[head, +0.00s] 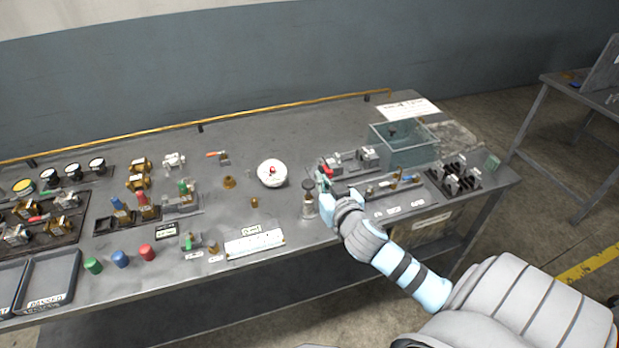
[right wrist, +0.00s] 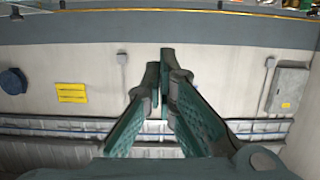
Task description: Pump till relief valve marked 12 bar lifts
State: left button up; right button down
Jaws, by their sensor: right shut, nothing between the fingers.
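My right gripper (head: 325,186) is over the right half of the grey bench (head: 240,180), beside a small upright metal fitting with a dark round knob (head: 309,186). I cannot tell whether they touch. The right wrist view shows its green fingers (right wrist: 165,75) closed together with nothing between them. Valve-like fittings with blue and red caps (head: 130,206) stand left of centre; a green-capped one (head: 184,190) is beside them. No 12 bar marking is readable, so I cannot tell which is the relief valve. My left gripper is not in view.
A clear open tank (head: 404,146) stands at the back right. Gauges (head: 74,173) and brass fittings fill the left side. A white labelled strip (head: 254,243) lies at the front edge. A brass rail (head: 230,121) runs along the back. Bench behind the white round item (head: 272,175) is clear.

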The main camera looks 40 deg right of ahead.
send_over(311, 188)
notch_tip(311, 188, down, 3)
jog(key=shift+d+r, duration=0.1)
jog(key=shift+r, duration=0.1)
notch_tip(311, 188, down, 3)
jog(key=shift+r+b, duration=0.1)
jog(key=shift+b, duration=0.2)
jog(key=shift+s+f, duration=0.15)
jog(key=shift+f, duration=0.2)
